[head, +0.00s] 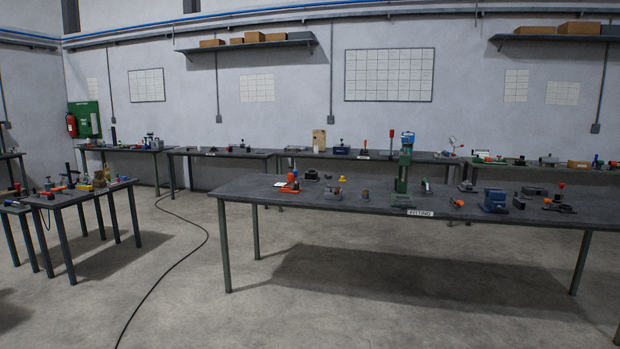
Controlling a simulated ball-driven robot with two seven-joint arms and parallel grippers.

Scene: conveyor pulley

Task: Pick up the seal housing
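I cannot tell which of the small parts is the seal housing; from here they are too small and far off. Several parts lie on the long table (300,203) labelled FITTING. Among them are a dark block (333,193) near its left part, a small brown and dark part (365,195) to the right of that, and a blue block-shaped device (494,201) on the right. A green press (404,165) stands upright near the table's middle. Neither of my grippers is in view.
A smaller table (75,194) with tools stands at the left. More benches with tools line the back wall, such as one bench (220,152). A black cable (180,268) lies across the floor. The concrete floor (200,310) in front of the FITTING table is otherwise clear.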

